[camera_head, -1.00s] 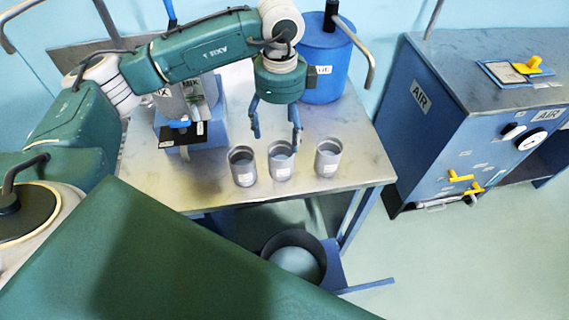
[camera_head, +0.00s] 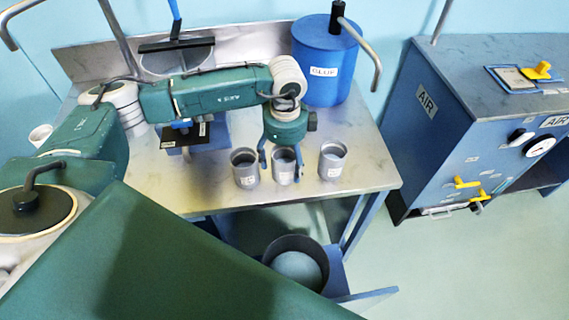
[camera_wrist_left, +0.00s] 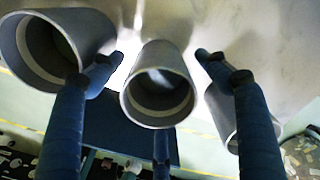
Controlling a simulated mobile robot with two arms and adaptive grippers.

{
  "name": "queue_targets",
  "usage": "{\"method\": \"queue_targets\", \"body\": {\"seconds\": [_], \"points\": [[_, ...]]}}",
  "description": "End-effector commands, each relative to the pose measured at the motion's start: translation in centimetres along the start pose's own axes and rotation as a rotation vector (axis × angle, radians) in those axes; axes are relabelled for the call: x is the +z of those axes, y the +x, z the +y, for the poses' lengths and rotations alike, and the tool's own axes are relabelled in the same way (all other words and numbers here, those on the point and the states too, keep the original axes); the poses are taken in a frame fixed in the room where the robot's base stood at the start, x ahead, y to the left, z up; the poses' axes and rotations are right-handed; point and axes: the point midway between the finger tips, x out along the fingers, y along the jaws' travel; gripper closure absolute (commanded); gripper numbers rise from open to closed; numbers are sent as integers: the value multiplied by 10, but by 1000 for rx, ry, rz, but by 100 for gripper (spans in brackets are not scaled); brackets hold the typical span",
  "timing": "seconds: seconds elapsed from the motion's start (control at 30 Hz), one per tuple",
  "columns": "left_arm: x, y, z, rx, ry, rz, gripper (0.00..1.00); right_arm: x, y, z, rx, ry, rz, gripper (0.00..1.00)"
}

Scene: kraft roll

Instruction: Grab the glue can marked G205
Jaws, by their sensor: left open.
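Three small grey open-topped cans stand in a row on the metal table (camera_head: 366,165): a left can (camera_head: 244,168), a middle can (camera_head: 286,173) and a right can (camera_head: 332,161). Each has a small white label whose text is too small to read, so I cannot tell which is G205. My left gripper (camera_head: 281,166) is open and points down at the middle can, with fingers on either side of it. The left wrist view shows the middle can (camera_wrist_left: 158,88) between the open fingers, with the left can (camera_wrist_left: 62,42) close to one finger. My right gripper is out of view.
A blue drum marked GLUE (camera_head: 325,65) stands at the back right of the table. A blue stand (camera_head: 205,135) is left of the cans. A dark round bin (camera_head: 296,268) sits below. A blue AIR cabinet (camera_head: 440,130) is to the right.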

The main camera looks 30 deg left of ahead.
Motion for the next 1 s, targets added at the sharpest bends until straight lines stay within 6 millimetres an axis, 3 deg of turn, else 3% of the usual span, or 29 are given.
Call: {"method": "queue_targets", "body": {"seconds": [0.2, 0.43, 0.7, 1.0], "points": [[-1, 22, 0, 0, 0, 1, 25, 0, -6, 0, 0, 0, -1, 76], [-1, 23, -1, -1, 0, 1, 25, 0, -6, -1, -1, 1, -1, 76], [-1, 23, 0, -1, 0, 1, 78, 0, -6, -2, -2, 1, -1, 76], [-1, 22, -1, -2, 0, 2, 79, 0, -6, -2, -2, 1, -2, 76]]}}
